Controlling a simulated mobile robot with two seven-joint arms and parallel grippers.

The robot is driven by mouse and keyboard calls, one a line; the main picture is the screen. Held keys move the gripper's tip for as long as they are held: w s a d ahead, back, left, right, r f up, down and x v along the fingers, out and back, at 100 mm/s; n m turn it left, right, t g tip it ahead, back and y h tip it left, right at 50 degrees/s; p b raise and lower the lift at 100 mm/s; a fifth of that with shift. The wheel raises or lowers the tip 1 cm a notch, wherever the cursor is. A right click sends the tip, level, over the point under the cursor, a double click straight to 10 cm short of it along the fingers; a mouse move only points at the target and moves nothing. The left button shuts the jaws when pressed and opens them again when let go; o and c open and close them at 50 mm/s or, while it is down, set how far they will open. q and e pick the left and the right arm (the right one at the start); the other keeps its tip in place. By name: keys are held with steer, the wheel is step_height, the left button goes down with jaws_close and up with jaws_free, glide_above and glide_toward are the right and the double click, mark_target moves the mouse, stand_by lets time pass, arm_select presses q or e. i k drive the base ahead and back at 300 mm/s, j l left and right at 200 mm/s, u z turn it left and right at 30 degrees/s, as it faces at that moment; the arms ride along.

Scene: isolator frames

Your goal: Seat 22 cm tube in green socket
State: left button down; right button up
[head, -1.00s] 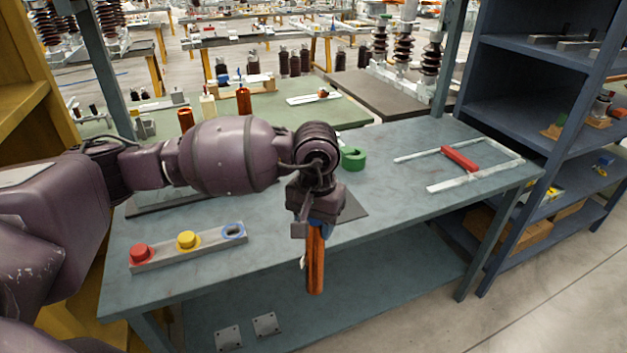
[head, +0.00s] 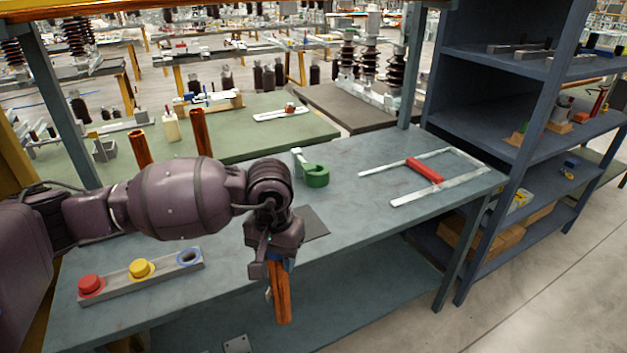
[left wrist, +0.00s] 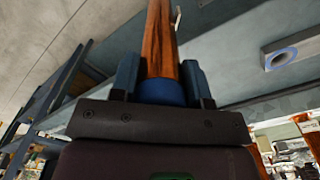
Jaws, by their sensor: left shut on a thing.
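My left gripper (head: 276,258) is shut on a brown-orange tube (head: 281,298), which hangs down in front of the table's front edge. In the left wrist view the tube (left wrist: 160,35) stands between the two blue fingers of the gripper (left wrist: 160,76), with a blue band at its held end. The green socket (head: 316,178), a ring-like piece, sits on the table behind and to the right of the gripper, apart from the tube. My right gripper is not in view.
A grey bar at the table's front left carries red (head: 90,285), yellow (head: 141,268) and blue (head: 189,257) sockets. Two more copper-coloured tubes (head: 200,132) stand behind my arm. A white frame with a red bar (head: 425,169) lies at the right. A blue shelf (head: 480,150) stands beyond.

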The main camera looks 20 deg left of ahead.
mark_target(353, 268)
steer(key=i+l+u, duration=0.25)
steer(key=l, duration=0.15)
steer(key=i+l+u, duration=0.1)
steer(key=l+u, duration=0.15)
steer(key=l, duration=0.15)
steer(key=i+l+u, duration=0.2)
steer(key=l, duration=0.25)
steer(key=l+u, duration=0.25)
steer(key=l, duration=0.2)
